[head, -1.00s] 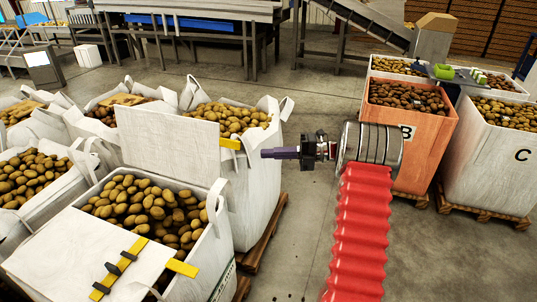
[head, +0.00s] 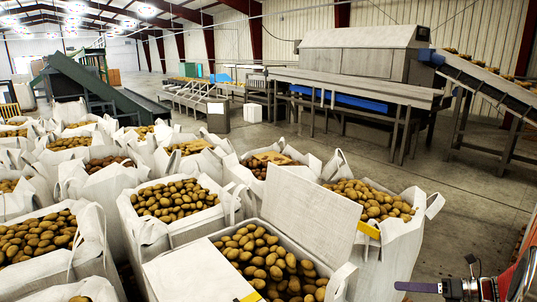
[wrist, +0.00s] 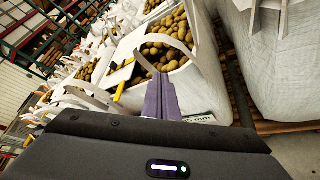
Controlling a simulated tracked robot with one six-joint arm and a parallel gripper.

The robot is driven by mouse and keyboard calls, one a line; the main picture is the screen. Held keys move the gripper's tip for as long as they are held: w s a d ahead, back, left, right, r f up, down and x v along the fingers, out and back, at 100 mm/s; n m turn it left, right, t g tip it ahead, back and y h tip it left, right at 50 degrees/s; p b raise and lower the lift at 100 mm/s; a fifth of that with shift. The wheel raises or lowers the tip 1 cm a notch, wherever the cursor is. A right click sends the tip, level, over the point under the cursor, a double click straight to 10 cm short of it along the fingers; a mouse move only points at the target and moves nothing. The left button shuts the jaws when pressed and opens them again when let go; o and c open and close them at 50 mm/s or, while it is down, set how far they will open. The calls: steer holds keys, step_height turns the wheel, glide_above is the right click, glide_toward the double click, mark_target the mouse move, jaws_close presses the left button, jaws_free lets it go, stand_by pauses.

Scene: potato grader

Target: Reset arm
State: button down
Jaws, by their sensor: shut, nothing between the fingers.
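My gripper (head: 402,287) shows at the lower right of the head view, pointing left, with my red-sleeved arm behind it at the picture's edge. In the wrist view its purple fingers (wrist: 161,98) are together with nothing between them. It is apart from the potatoes. In the head view the nearest bag of potatoes (head: 345,277) is to its left, with a white board (head: 305,212) standing up at its far side. The wrist view shows an open white bag (wrist: 205,75) of potatoes beyond the fingers.
Many white bags full of potatoes (head: 176,199) fill the left and centre. A grading machine (head: 365,62) stands at the back, with a sloping conveyor (head: 490,82) to its right. Concrete floor (head: 465,195) is clear at the right.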

steer(key=s+a+r+n+g+h, duration=0.3)
steer(key=s+a+n+g+h, duration=0.35)
steer(key=s+a+n, duration=0.9)
steer(key=s+a+r+n+t+h, duration=0.5)
steer(key=s+a+r+n, duration=0.4)
steer(key=n, duration=0.8)
steer(key=s+r, duration=0.3)
steer(key=shift+r+h, duration=0.35)
steer(key=shift+s+a+n, duration=0.1)
steer(key=shift+s+n, duration=0.05)
steer(key=shift+n, duration=0.1)
